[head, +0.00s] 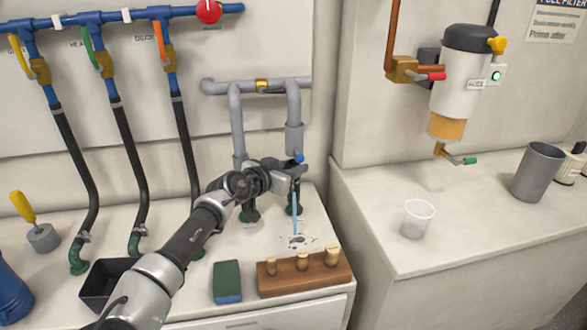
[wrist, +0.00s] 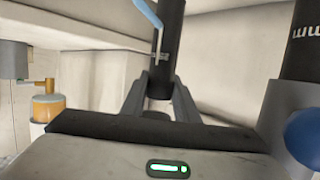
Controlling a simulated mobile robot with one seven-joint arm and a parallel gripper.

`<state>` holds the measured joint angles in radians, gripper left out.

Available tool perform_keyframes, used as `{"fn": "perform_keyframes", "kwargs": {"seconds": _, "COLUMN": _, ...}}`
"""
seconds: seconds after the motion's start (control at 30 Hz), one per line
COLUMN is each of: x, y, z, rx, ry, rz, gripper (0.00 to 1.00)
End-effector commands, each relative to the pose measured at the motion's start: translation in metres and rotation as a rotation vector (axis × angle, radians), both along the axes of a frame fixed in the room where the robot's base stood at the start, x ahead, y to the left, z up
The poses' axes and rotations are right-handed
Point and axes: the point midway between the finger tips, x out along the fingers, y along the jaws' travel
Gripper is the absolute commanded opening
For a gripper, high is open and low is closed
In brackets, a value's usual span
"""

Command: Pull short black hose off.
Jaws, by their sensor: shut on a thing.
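The short black hose stands upright below the right-hand grey drop pipe (head: 293,105). In the head view my gripper (head: 296,172) covers much of it. In the wrist view, which looks upside down, the black hose (wrist: 171,28) runs between my two fingers (wrist: 160,105), with a clamp band around it. My gripper is shut on the hose. A thin light-blue stream (head: 295,215) falls beside the hose to a wet patch (head: 298,241) on the counter. It also shows at the hose clamp in the wrist view (wrist: 147,12). Whether the hose is still seated at its ends is hidden.
A wooden block with pegs (head: 304,284) and a green-blue sponge (head: 227,282) lie in front. A black tray (head: 100,285) is left of my arm. Long black hoses (head: 122,165) hang at left. A clear cup (head: 416,220) and fuel filter (head: 455,90) are right.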

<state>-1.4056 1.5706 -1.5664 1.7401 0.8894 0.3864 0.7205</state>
Motion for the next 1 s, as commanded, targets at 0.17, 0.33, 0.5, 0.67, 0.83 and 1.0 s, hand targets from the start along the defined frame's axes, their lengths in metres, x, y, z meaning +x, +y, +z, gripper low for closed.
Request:
{"fn": "perform_keyframes", "kwargs": {"seconds": 0.17, "x": 0.000, "y": 0.000, "z": 0.008, "rx": -0.001, "ry": -0.003, "rz": 0.001, "gripper": 0.01}}
{"fn": "perform_keyframes", "kwargs": {"seconds": 0.33, "x": 0.000, "y": 0.000, "z": 0.012, "rx": 0.000, "ry": -0.004, "rz": 0.001, "gripper": 0.01}}
{"fn": "perform_keyframes", "kwargs": {"seconds": 0.5, "x": 0.000, "y": 0.000, "z": 0.016, "rx": 0.000, "ry": -0.004, "rz": 0.001, "gripper": 0.01}}
{"fn": "perform_keyframes", "kwargs": {"seconds": 0.67, "x": 0.000, "y": 0.000, "z": 0.019, "rx": 0.000, "ry": -0.002, "rz": 0.001, "gripper": 0.01}}
{"fn": "perform_keyframes", "kwargs": {"seconds": 0.83, "x": 0.000, "y": 0.000, "z": 0.024, "rx": 0.000, "ry": -0.002, "rz": 0.001, "gripper": 0.01}}
{"fn": "perform_keyframes", "kwargs": {"seconds": 1.0, "x": 0.000, "y": 0.000, "z": 0.027, "rx": 0.001, "ry": -0.003, "rz": 0.000, "gripper": 0.01}}
